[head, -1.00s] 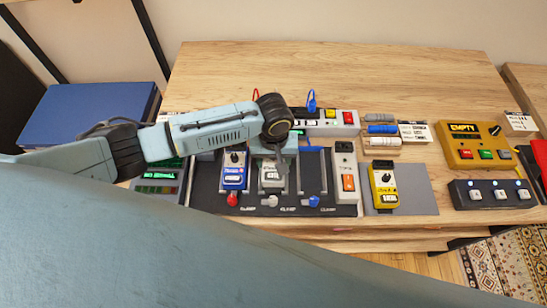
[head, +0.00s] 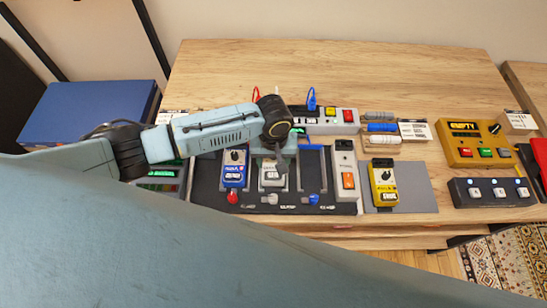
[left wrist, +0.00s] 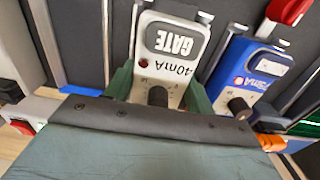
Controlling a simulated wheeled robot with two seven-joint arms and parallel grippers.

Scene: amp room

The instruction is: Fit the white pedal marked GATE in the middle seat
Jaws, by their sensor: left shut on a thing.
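The white pedal marked GATE (left wrist: 175,45) is between the green fingers of my left gripper (left wrist: 160,92) in the left wrist view. In the head view the white pedal (head: 272,179) is in the middle bay of the dark pedalboard (head: 205,195), between metal rails. My left gripper (head: 274,160) is shut on its far end from above and hides that end. Whether the pedal rests fully on the board I cannot tell. A white clamp lever (head: 270,199) is just in front of it. My right gripper is not in view.
A blue pedal (head: 234,170) stands in the left bay, with a red lever (head: 233,197) in front. The right bay (head: 313,172) is empty, with a blue lever (head: 313,199). A grey strip (head: 345,165) and a yellow pedal (head: 383,185) are farther right. The table's back is clear.

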